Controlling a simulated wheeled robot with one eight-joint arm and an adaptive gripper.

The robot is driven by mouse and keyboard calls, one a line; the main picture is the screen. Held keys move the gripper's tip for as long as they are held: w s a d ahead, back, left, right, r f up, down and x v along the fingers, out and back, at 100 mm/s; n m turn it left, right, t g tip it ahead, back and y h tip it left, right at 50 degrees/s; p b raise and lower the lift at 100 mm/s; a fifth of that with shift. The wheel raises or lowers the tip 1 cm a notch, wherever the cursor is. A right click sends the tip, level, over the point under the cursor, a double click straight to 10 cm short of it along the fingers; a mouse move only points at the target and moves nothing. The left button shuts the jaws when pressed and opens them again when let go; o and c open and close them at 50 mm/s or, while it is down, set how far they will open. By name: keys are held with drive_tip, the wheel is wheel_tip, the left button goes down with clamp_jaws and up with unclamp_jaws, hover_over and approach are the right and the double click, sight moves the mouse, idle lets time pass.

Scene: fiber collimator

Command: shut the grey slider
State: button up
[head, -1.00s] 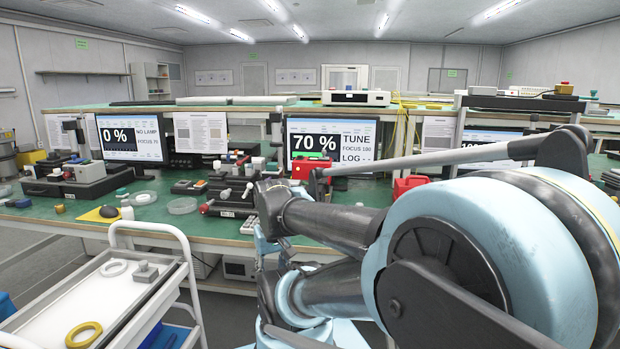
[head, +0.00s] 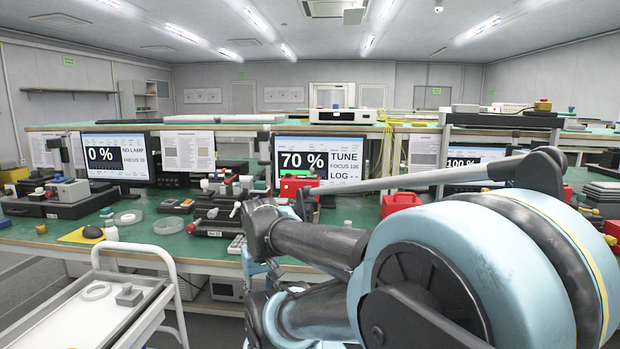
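I cannot single out the grey slider; the instruments on the green bench (head: 205,250) are too small to tell. A black instrument with pale knobs (head: 216,227) stands on the bench in front of the middle monitor (head: 297,160), which reads 70 % and TUNE. Another instrument, black with a grey box on top (head: 68,192), stands at the left by the monitor reading 0 % (head: 117,157). My arm fills the right foreground and reaches left over the bench front, covering part of the bench. My gripper cannot be made out.
A white cart (head: 60,325) with a grey ring (head: 96,291) and a small grey block (head: 129,295) stands at the lower left. Clear round dishes (head: 168,225) lie on the bench. A red case (head: 401,203) stands behind my arm.

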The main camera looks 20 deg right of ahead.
drive_tip(key=shift+w+d+r+m, duration=0.1)
drive_tip(key=shift+w+r+m, duration=0.1)
drive_tip(key=shift+r+m, duration=0.85)
clamp_jaws()
drive_tip(key=w+d+r+m+t+y, duration=0.1)
drive_tip(key=w+d+r+m, duration=0.4)
drive_tip(key=w+r+m, duration=0.3)
drive_tip(key=w+d+r+m+t, duration=0.1)
drive_tip(key=w+d+r+m, duration=0.3)
drive_tip(key=w+r+m, duration=0.4)
drive_tip(key=w+d+r+m+t, duration=0.1)
drive_tip(key=w+d+r+m, duration=0.4)
drive_tip(key=d, duration=0.4)
drive_tip(key=w+d+r+m+t, duration=0.1)
drive_tip(key=w+d+r+m, duration=0.25)
drive_tip(key=d+m, duration=0.45)
drive_tip(key=w+d+r+m+t, duration=0.25)
drive_tip(key=d+r+m, duration=0.2)
drive_tip(key=d, duration=0.55)
approach(314, 176)
wheel_tip(314, 176, down, 3)
drive_tip(key=w, duration=0.1)
drive_tip(key=w+a+g, duration=0.1)
drive_tip(key=shift+w+f, duration=0.15)
drive_tip(key=shift+w, duration=0.65)
